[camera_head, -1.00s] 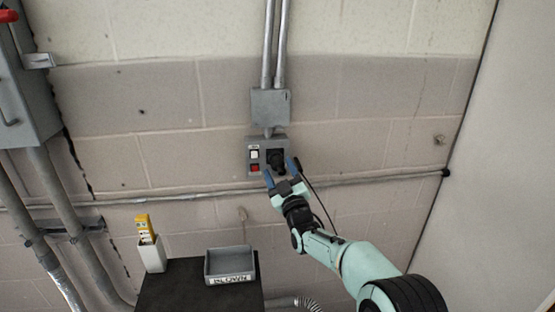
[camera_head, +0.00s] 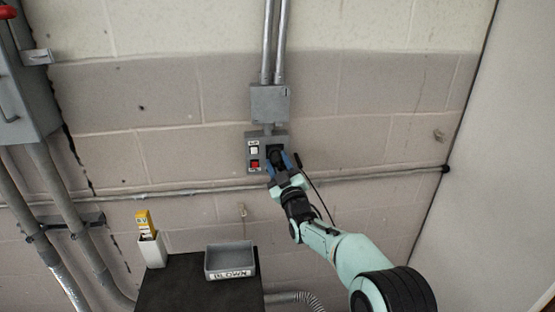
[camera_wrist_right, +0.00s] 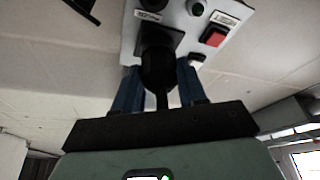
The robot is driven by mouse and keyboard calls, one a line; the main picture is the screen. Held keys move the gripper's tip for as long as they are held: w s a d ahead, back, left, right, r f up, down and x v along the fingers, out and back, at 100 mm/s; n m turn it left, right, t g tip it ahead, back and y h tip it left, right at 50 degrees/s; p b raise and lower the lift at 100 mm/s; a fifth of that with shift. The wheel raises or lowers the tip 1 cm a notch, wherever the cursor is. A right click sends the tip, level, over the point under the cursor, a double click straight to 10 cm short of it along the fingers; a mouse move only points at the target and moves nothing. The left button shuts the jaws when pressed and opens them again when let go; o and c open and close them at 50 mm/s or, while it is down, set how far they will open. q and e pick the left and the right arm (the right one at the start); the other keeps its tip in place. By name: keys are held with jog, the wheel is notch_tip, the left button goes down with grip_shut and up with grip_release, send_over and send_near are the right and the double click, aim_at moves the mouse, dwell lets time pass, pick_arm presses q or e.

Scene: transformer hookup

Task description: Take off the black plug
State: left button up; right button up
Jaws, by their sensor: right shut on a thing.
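The black plug (camera_wrist_right: 158,70) sits in the black socket on the grey control box (camera_head: 252,140) on the wall. In the head view the plug is mostly hidden behind my right gripper (camera_head: 284,162). In the right wrist view my right gripper (camera_wrist_right: 160,92) has its two blue fingers on either side of the plug, shut on it. A black cable (camera_head: 318,196) hangs down beside my right arm. My left gripper is not in view.
The box carries a white switch (camera_head: 254,151) and a red switch (camera_head: 254,164) left of the plug. A horizontal pipe (camera_head: 180,193) runs along the wall below. A grey tray (camera_head: 230,275) and a white holder (camera_head: 153,252) with a yellow item stand on the dark table (camera_head: 190,290).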

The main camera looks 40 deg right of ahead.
aim_at(279, 169)
jog(key=shift+s+a, duration=0.1)
jog(key=shift+s, duration=0.05)
jog(key=shift+s+a+b, duration=0.3)
jog(key=shift+s+b, duration=0.2)
jog(key=shift+b, duration=0.2)
jog(key=shift+s, duration=0.1)
jog(key=shift+s+a+b, duration=0.2)
jog(key=shift+s+b, duration=0.1)
jog(key=shift+b, duration=0.05)
jog(key=shift+s+a+b, duration=0.25)
jog(key=shift+s+b, duration=0.15)
jog(key=shift+s, duration=0.1)
jog(key=shift+s+a+b, duration=0.3)
jog(key=shift+s+b, duration=0.05)
jog(key=shift+s, duration=0.2)
jog(key=shift+s+a+b, duration=0.3)
jog(key=shift+s+b, duration=0.05)
jog(key=shift+s, duration=0.2)
jog(key=shift+s+a+b, duration=0.2)
jog(key=shift+s+a, duration=0.1)
jog(key=shift+s, duration=0.25)
jog(key=shift+s+a+b, duration=0.2)
jog(key=shift+s+a, duration=0.1)
jog(key=shift+s, duration=0.2)
